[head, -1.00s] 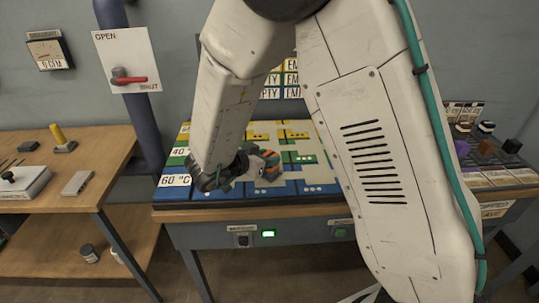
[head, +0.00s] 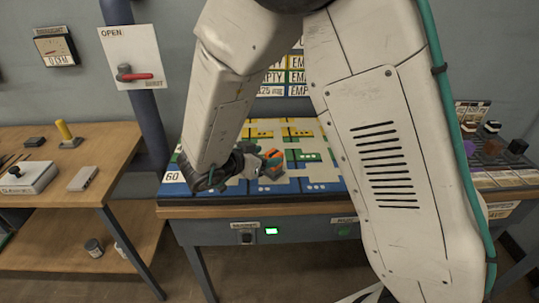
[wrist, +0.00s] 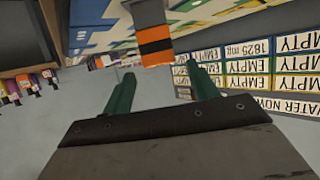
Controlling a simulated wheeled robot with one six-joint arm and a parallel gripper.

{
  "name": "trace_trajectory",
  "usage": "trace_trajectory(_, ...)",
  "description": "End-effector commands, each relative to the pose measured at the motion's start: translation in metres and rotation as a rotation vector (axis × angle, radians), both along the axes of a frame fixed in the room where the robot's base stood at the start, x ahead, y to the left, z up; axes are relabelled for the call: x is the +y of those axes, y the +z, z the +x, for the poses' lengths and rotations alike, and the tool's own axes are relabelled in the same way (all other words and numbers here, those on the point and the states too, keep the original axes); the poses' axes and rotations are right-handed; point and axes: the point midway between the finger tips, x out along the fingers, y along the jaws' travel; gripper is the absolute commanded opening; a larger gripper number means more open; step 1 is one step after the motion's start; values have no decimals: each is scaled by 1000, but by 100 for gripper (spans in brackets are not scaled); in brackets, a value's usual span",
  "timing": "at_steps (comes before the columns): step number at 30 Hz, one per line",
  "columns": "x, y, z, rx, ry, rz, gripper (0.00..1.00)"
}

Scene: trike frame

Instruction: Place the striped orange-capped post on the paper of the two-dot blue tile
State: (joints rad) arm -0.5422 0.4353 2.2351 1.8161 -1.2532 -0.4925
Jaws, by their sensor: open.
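The striped orange-capped post (head: 272,162) stands on the front row of the tiled board (head: 330,201), over a blue tile (head: 285,188). I cannot make out that tile's dots or the paper under the post. In the wrist view the post's orange-and-black banded end (wrist: 154,42) shows just beyond the fingertips. My gripper (wrist: 164,76) is open and empty, its two green fingers spread with a gap to the post. In the head view my gripper (head: 256,163) is just left of the post, partly hidden by my wrist.
Wall labels (wrist: 245,65) behind the board mostly read EMPTY; one reads 1825 mg. A wooden bench (head: 110,145) with a yellow-handled tool (head: 67,134) stands left. A side table (head: 503,178) with dark blocks is right. A blue pipe (head: 140,90) rises behind.

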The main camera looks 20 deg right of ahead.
Motion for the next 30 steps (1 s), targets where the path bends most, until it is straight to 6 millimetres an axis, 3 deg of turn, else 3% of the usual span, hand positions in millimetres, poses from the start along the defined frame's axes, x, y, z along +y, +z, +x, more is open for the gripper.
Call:
trace_trajectory(9,56,26,-28,-3,4,1,59)
trace_trajectory(15,73,34,-37,-1,2,-1,59)
trace_trajectory(21,75,36,-37,-3,4,5,59)
trace_trajectory(26,73,51,-9,-74,118,127,59)
trace_trajectory(30,79,92,35,-181,386,348,59)
